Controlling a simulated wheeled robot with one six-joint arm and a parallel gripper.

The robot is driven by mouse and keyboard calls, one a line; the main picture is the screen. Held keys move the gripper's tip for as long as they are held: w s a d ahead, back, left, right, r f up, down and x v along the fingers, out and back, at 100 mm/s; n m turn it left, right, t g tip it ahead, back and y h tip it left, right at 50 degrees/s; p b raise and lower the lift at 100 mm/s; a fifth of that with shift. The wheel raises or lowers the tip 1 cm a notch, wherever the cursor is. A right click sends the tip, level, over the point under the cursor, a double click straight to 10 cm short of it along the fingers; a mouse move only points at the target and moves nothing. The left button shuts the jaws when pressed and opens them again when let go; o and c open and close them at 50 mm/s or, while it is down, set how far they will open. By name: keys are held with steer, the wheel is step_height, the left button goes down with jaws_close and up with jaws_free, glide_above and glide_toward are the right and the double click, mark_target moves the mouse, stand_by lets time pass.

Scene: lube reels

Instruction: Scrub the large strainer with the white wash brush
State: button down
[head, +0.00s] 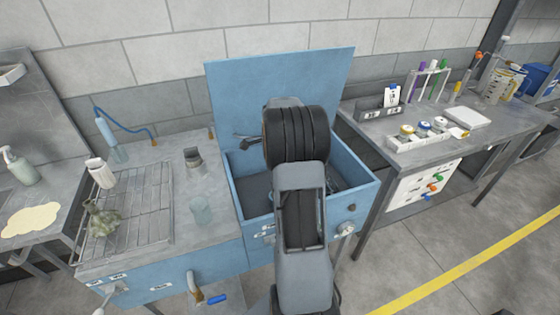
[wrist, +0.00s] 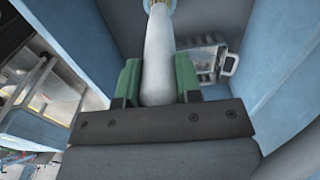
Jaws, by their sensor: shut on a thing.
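In the wrist view, my gripper (wrist: 158,78) has green fingers shut on the smooth white handle of the wash brush (wrist: 158,40). A brass-coloured collar shows at the far end of the handle; the bristles are out of the frame. A grey, framed piece with a loop handle, which looks like the large strainer (wrist: 208,62), lies in the blue basin to the right of the brush. I cannot tell whether the brush touches it. In the head view my arm covers the gripper, the brush and much of the blue wash basin (head: 251,200).
The basin's blue lid (head: 228,98) stands open behind my arm. To the left, a wire rack (head: 150,215) holds a white bottle (head: 100,172) and a greenish part (head: 103,218). A grey bench (head: 370,130) with small containers is at right.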

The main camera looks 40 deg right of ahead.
steer(key=shift+w+a, duration=0.35)
steer(key=shift+a, duration=0.5)
steer(key=shift+s+d, duration=0.1)
steer(key=shift+d, duration=0.05)
steer(key=d, duration=0.1)
steer(key=s+d, duration=0.1)
steer(key=d, duration=0.1)
steer(key=shift+s+r+p, duration=0.1)
steer(key=shift+p, duration=0.2)
steer(key=a, duration=0.1)
steer(key=w+a, duration=0.1)
steer(key=a, duration=0.1)
steer(key=shift+w+a, duration=0.1)
steer(key=shift+w, duration=0.1)
steer(key=shift+r, duration=0.1)
